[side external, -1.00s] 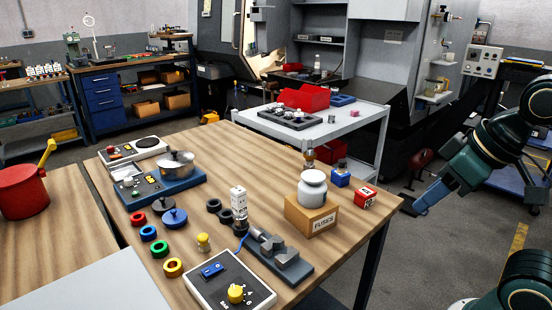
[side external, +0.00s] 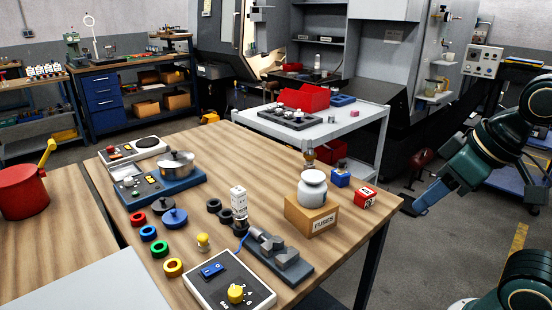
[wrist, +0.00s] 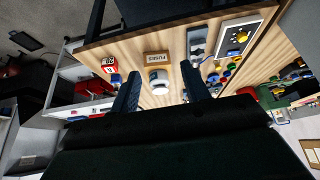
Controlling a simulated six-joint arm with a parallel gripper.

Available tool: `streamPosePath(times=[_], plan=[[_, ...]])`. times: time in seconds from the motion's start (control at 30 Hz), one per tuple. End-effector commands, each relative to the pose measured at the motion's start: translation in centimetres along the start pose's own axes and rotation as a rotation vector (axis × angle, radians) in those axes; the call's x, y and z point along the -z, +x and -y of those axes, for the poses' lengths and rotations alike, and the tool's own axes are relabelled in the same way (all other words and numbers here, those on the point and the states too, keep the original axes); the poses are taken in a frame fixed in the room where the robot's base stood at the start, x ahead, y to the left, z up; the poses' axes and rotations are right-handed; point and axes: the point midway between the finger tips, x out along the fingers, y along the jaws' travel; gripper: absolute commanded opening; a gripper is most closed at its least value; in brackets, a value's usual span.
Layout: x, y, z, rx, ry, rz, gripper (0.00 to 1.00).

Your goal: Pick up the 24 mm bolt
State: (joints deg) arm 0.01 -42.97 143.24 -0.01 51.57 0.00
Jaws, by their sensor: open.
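I cannot pick out the 24 mm bolt for certain at this size. Small metal parts stand in and beside a dark tray (side external: 290,121) on the grey cart (side external: 345,124); their shapes are too small to tell. My gripper (side external: 410,207) is at the right in the side view, beyond the table's edge and over the floor, apart from everything. In the wrist view my gripper (wrist: 160,70) has its two blue fingers spread, with nothing held between them. The wooden table lies beyond the fingers there.
The wooden table (side external: 240,150) carries a white jar (side external: 313,188) on a FUSES box (side external: 310,218), a red box (side external: 365,197), a blue block (side external: 340,177), a grey vise (side external: 285,257), coloured rings and a control box (side external: 228,283). A red bin (side external: 305,97) stands on the cart.

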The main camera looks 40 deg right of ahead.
Motion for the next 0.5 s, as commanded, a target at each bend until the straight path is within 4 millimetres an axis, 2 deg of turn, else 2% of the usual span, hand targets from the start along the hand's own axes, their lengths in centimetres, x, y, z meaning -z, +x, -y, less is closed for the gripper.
streamPosePath(times=[0.03, 0.1, 0.5], plan=[[0.0, 0.0, 0.0, 0.0, 0.0, 0.0, 0.56], [0.0, 0.0, 0.0, 0.0, 0.0, 0.0, 0.68], [0.49, -0.09, -0.02, 0.0, -0.001, 0.001, 0.68]])
